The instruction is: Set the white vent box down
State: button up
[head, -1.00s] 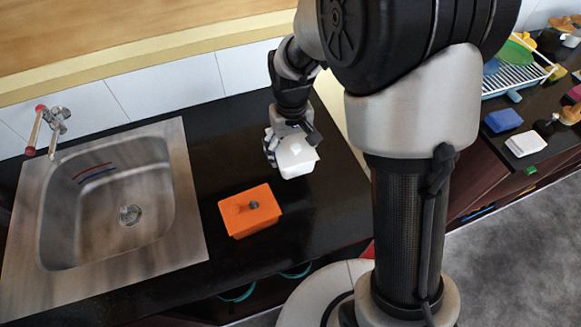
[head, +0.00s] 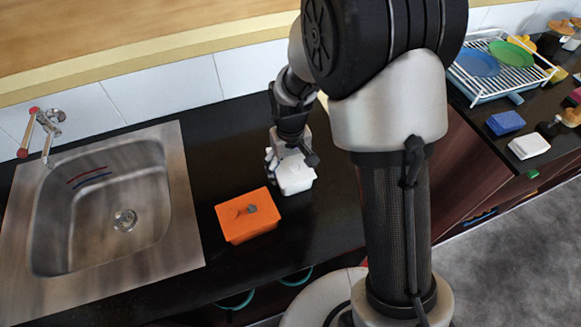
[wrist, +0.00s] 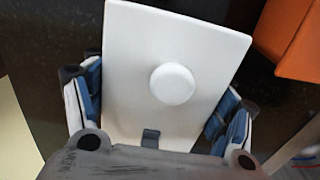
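The white vent box (head: 295,176) is at or just above the black countertop, right of the orange box; whether it touches the counter I cannot tell. In the wrist view its white face (wrist: 172,45) with a round knob fills the middle. My gripper (head: 284,160) has its fingers on both sides of the box, and in the wrist view the blue-padded fingers (wrist: 160,112) lie against its two sides. The gripper is shut on the box. The box's underside is hidden.
An orange box (head: 248,216) with a dark knob stands close to the left of the white box; its corner shows in the wrist view (wrist: 293,38). A steel sink (head: 190,225) is farther left. Black counter (head: 240,130) is clear behind. A dish rack (head: 500,65) stands far right.

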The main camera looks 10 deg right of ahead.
aim_at(291, 162)
jog(key=o, duration=0.4)
jog(key=shift+r, duration=0.1)
notch_tip(291, 162, up, 12)
jog(key=p, duration=0.3)
jog(key=shift+r+p, duration=0.2)
jog(key=shift+p, duration=0.2)
